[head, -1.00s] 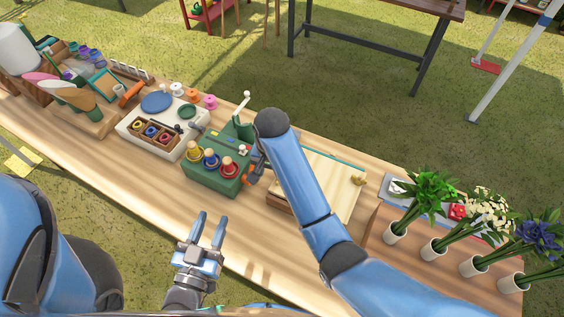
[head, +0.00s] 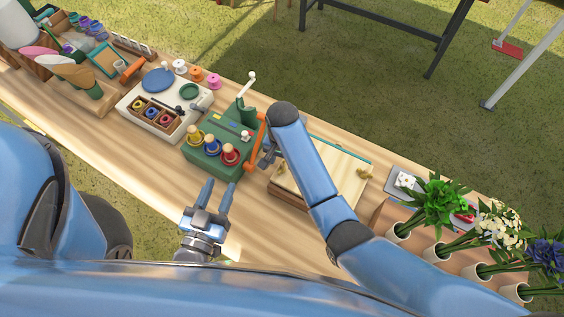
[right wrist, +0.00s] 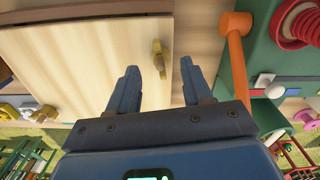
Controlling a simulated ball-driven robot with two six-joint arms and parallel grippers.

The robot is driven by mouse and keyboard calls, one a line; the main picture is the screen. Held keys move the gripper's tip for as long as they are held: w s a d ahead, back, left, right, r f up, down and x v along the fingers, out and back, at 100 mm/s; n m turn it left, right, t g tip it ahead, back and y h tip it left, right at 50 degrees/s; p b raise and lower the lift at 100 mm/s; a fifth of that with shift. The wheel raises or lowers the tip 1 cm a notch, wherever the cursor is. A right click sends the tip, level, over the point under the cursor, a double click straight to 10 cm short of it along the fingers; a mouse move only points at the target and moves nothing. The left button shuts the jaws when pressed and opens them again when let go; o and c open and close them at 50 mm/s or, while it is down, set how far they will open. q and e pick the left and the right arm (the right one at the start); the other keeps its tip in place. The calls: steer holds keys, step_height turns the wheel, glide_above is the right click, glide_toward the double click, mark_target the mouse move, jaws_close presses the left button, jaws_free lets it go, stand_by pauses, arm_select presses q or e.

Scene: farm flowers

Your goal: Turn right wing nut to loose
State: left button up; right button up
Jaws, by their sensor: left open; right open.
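The wooden press board (head: 325,165) lies on the bench with a brass wing nut (head: 363,172) at its right side in the head view. The right wrist view shows a brass wing nut (right wrist: 158,55) on the board (right wrist: 90,40), near the board edge facing the green box. I cannot tell for certain that these are the same nut. My right gripper (head: 272,150) is open at the board's left edge; its fingers (right wrist: 160,68) point toward the wrist-view nut, with no visible contact. My left gripper (head: 217,186) is open and empty before the green box.
The green box (head: 215,140) with its orange handle (head: 260,131) stands close beside my right gripper. A white tray (head: 135,95) with spools stands further left. Potted flowers (head: 435,200) stand at the right. The bench front left of centre is clear.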

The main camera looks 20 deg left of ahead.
mark_target(282, 166)
step_height(282, 166, down, 2)
steer(key=shift+w+f, duration=0.1)
steer(key=shift+f, duration=0.45)
steer(key=shift+c, duration=0.3)
jaws_close()
